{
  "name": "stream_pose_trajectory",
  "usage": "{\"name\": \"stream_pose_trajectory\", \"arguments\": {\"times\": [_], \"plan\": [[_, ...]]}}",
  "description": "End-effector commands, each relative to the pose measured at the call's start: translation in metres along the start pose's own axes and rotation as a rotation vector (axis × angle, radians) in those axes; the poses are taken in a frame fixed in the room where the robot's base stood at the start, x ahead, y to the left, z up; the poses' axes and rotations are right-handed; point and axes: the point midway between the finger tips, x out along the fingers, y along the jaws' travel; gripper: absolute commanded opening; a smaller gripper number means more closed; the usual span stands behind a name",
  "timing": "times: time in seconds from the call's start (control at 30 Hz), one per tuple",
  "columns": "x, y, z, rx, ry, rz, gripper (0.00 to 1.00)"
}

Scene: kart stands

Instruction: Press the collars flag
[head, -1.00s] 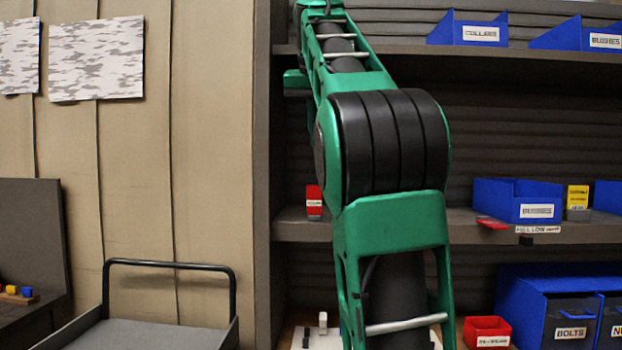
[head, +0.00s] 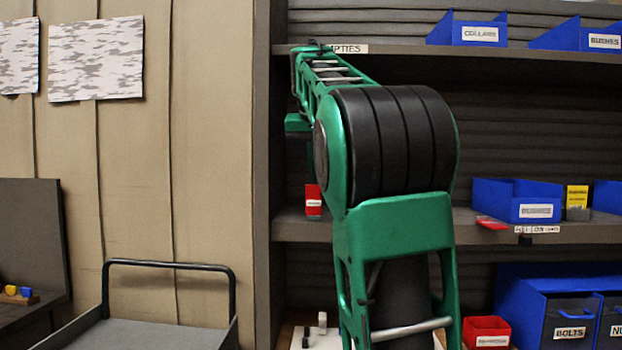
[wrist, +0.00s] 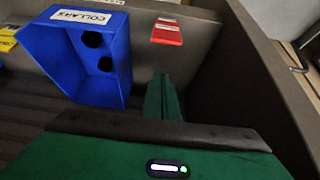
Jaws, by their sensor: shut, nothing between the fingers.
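The red flag (head: 313,201) with a white label stands on the middle shelf by the left upright, just left of my arm in the head view. A red flag with a white strip also shows in the wrist view (wrist: 167,31), beside a blue bin labelled COLLARS (wrist: 120,75) that holds two dark round pieces. My gripper (wrist: 162,82) is shut and empty; its fingertips point toward the flag, with a gap in the picture. The head view does not show the fingertips. Another blue COLLARS bin (head: 470,30) sits on the top shelf.
A grey shelf wall (wrist: 265,70) runs close along the right of the wrist view. A yellow card (wrist: 8,38) shows at its left edge. A blue BUSHES bin (head: 515,200) and a fallen red flag (head: 491,223) are on the middle shelf. A trolley (head: 160,335) stands at left.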

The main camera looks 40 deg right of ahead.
Motion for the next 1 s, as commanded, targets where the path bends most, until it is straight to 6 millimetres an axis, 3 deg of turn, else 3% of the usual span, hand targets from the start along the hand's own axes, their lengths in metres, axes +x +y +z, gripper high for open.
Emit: {"name": "stream_pose_trajectory", "arguments": {"times": [1.0], "plan": [[-0.009,-0.001,0.022,-0.001,0.001,0.001,0.00]]}}
